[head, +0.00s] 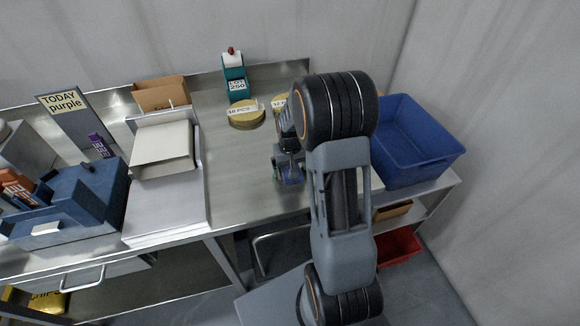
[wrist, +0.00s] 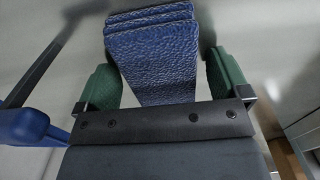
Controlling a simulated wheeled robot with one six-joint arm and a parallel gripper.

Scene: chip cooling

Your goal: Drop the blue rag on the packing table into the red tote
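The blue rag (wrist: 155,60) is a folded, textured stack between the green fingers of my gripper (wrist: 163,75) in the wrist view. The fingers stand wide apart on either side of it, with a gap showing beside the rag; I see no clear grip. In the head view my gripper (head: 289,172) is low over the packing table (head: 240,185), near its front edge, and a bit of the rag (head: 292,174) shows there, mostly hidden. The red tote (head: 398,247) is low at the right, under the shelf, partly hidden by my arm.
A blue bin (head: 415,150) stands at the right of the table, with a cardboard box (head: 393,210) below it. Yellow discs (head: 246,115) and a teal label dispenser (head: 235,78) are at the back. White boxes (head: 165,200) and a dark blue case (head: 75,205) are left.

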